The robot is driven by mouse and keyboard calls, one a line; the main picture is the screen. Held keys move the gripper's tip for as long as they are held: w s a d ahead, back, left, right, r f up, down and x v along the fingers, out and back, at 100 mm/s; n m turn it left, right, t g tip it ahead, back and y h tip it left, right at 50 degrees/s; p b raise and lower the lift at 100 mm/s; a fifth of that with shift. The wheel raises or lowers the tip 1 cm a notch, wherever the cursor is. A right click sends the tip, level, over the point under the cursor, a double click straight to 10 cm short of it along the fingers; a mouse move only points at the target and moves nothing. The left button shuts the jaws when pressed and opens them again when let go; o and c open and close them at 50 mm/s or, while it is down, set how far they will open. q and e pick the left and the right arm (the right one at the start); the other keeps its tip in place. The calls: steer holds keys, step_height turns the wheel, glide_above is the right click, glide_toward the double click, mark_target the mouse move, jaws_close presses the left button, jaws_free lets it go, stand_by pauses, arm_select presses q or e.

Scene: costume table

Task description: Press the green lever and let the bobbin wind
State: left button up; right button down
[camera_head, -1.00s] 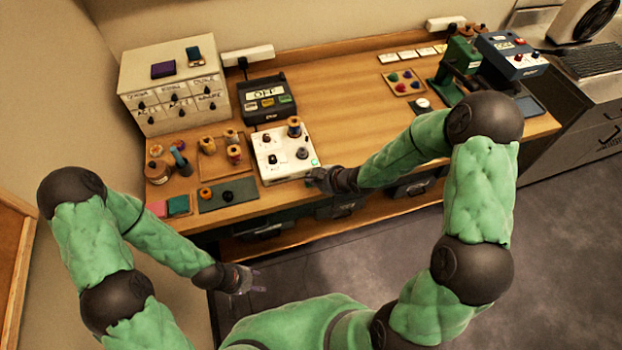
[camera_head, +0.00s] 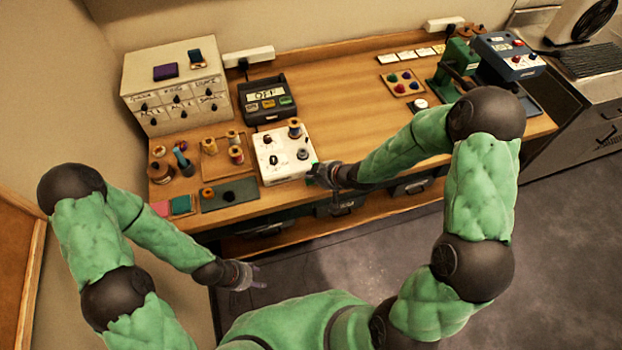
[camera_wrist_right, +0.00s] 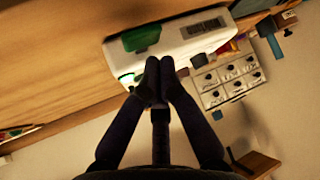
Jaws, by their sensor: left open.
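The white bobbin winder box (camera_head: 283,177) stands near the table's front edge, with a threaded spool (camera_head: 294,127) and a dark knob-like part (camera_head: 302,153) on top. My right gripper (camera_head: 316,174) is at the box's front right corner. Its fingertips (camera_wrist_right: 163,64) are together with nothing seen between them, close to the box; contact cannot be told. My left gripper (camera_head: 261,278) is open and empty, low in front of the table.
A dark display unit (camera_head: 266,98) reading OFF stands behind the box. Thread spools (camera_head: 237,154) and a green mat (camera_head: 230,194) lie to its left, near a labelled drawer cabinet (camera_head: 178,95). The table's middle (camera_head: 345,110) is clear.

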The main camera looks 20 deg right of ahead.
mark_target(312, 182)
steer(key=shift+r+p, duration=2.15)
steer(key=shift+r, duration=0.35)
steer(key=shift+f, duration=0.1)
steer(key=s+a+f+m+g+h, duration=0.15)
steer(key=s+f+m+g, duration=0.3)
steer(key=s+f, duration=0.6)
steer(key=s+a+f+m+g, duration=0.25)
steer(key=s+f+m, duration=0.45)
steer(key=s, duration=0.7)
step_height(312, 182, down, 10)
steer(key=w+a+n+b, duration=0.1)
steer(key=w+n+b, duration=0.1)
steer(key=b, duration=0.9)
steer(key=shift+w+f, duration=0.25)
steer(key=shift+w, duration=0.1)
steer(key=shift+a, duration=0.1)
